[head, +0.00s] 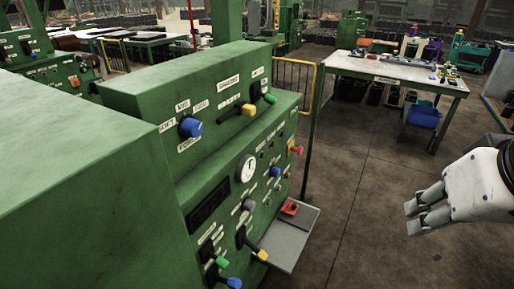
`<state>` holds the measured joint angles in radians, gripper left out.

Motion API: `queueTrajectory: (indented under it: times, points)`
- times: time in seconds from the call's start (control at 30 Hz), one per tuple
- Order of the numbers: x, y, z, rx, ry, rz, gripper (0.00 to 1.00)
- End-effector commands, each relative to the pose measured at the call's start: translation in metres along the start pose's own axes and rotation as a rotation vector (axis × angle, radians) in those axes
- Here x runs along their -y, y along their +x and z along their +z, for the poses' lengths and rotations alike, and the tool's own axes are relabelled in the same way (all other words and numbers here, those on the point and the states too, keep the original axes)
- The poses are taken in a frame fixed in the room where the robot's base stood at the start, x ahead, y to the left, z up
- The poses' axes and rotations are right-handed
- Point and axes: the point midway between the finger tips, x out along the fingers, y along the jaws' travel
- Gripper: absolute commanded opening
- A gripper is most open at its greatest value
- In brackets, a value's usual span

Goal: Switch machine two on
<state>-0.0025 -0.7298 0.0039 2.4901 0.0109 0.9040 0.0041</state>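A green machine (222,75) with a sloping control panel fills the left and middle of the head view. Its panel carries a blue knob (190,127), a yellow-handled lever (247,109), a green-tipped lever (269,98), a round white gauge (247,168), a red knob (296,150) and several smaller knobs. Another green machine with a panel (66,74) stands farther back at the left. I cannot read a machine number on either. My gripper (409,218) is at the right, over the floor, clear of the panel and empty. Its two fingers lie close together; whether they touch is unclear.
A small grey shelf (287,244) with a red item (290,208) juts from the near machine's front. A work table (388,70) with several items stands behind, with a blue bin (422,115) below its edge. Open floor (360,185) lies between the machine and my gripper.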

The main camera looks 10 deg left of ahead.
Motion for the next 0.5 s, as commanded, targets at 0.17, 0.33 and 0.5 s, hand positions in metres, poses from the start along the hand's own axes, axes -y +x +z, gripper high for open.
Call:
queueTrajectory:
  times: [0.17, 0.33, 0.5]
  points:
    - [0.018, 0.041, -0.019, 0.085, 0.016, -0.039, 0.0]
    - [0.044, 0.092, -0.041, 0.202, 0.045, -0.093, 0.0]
    - [0.075, 0.143, -0.056, 0.323, 0.077, -0.146, 0.0]
